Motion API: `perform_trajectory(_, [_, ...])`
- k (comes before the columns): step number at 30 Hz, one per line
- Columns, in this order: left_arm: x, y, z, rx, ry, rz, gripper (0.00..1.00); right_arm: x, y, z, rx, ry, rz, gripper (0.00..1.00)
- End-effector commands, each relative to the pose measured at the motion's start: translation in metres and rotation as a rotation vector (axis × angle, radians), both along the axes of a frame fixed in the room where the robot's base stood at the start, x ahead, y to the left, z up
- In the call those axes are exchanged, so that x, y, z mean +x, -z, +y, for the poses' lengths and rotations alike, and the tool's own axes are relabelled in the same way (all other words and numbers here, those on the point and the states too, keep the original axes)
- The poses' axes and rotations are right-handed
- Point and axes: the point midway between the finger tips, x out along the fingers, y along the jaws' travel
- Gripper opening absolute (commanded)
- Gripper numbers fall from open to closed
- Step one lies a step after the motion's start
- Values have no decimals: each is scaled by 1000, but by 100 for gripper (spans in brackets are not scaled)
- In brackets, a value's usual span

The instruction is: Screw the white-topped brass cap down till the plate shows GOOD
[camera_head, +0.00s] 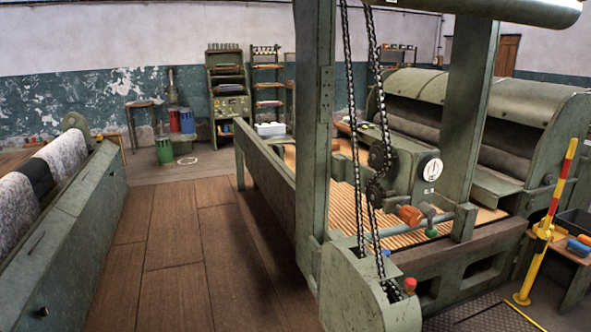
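I cannot make out a white-topped brass cap in the head view. No plate with a readable word GOOD shows either. A small round white dial (432,169) with a red mark sits on the green machine housing; its lettering is too small to read. Below it are an orange-brown knob (408,215) and a grey-green fitting (428,210) on a bar. Neither of my grippers is in view.
A green machine post (313,130) and hanging chains (352,120) stand in front. A wooden floor aisle (175,250) is clear at left, beside a green roller machine (75,240). A yellow-and-red post (545,230) and a small table stand at right. Shelves and drums line the back wall.

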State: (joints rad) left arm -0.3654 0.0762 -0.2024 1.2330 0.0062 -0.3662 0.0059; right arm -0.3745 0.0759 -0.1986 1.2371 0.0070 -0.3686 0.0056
Motion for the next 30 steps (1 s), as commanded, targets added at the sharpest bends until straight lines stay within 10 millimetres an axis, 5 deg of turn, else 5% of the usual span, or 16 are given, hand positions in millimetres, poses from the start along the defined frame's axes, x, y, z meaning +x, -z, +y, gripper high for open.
perform_trajectory(30, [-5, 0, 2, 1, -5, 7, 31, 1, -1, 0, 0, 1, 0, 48])
